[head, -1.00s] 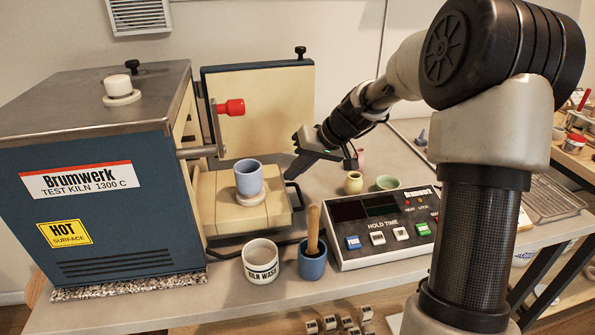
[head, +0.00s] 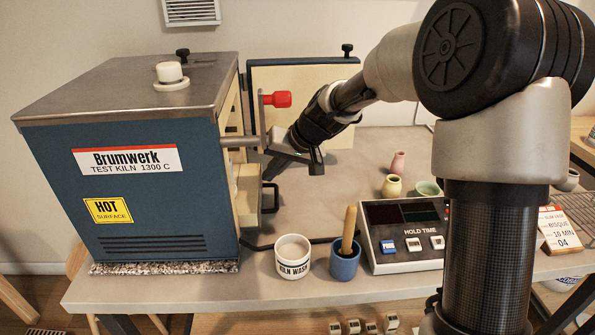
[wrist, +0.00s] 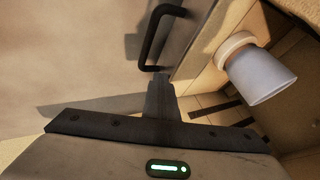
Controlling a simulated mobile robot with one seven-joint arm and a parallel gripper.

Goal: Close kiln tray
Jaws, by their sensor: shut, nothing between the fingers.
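The blue Brumwerk kiln (head: 140,180) stands at the left. Its tray (head: 247,195) is mostly inside, with a short pale front end and dark handle (head: 271,197) sticking out at the right side. In the wrist view the tray (wrist: 205,65) carries a pale blue cup (wrist: 262,77) on a cream disc; the kiln hides them in the head view. The handle also shows in the wrist view (wrist: 150,35). My gripper (head: 276,163) is shut and empty at the tray's front end. Its tips (wrist: 160,85) are close beside the tray; contact is unclear.
The kiln door (head: 300,105) stands open behind. A red-knobbed latch (head: 277,99) juts out above my gripper. A kiln wash cup (head: 293,256), a blue pot with a wooden handle (head: 345,255) and the control box (head: 405,235) stand in front. Small pots (head: 392,186) stand right.

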